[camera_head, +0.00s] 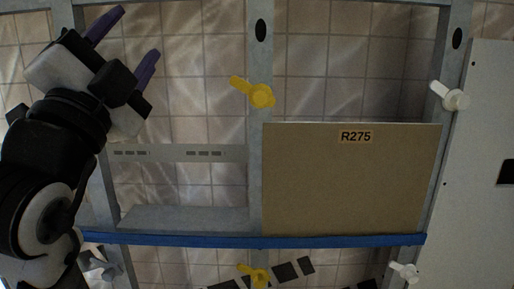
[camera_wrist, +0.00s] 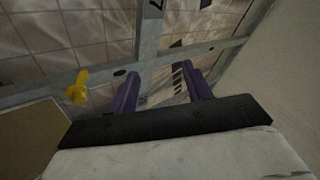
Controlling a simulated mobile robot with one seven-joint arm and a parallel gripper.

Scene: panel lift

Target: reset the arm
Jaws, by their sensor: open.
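My gripper (camera_head: 126,47) is raised at the upper left of the head view, in front of the metal frame (camera_head: 260,180). Its two purple fingers are spread apart with nothing between them. In the wrist view, the gripper (camera_wrist: 157,85) also shows open and empty, with frame bars behind it. My black and white arm covers the left side of the head view.
A brown panel (camera_head: 350,190) labelled R275 stands in the frame above a blue rail (camera_head: 250,241). Yellow latches (camera_head: 261,96) (camera_head: 258,274) sit on the middle upright, white latches (camera_head: 453,98) (camera_head: 405,270) on the right. A pale board (camera_head: 485,200) stands far right.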

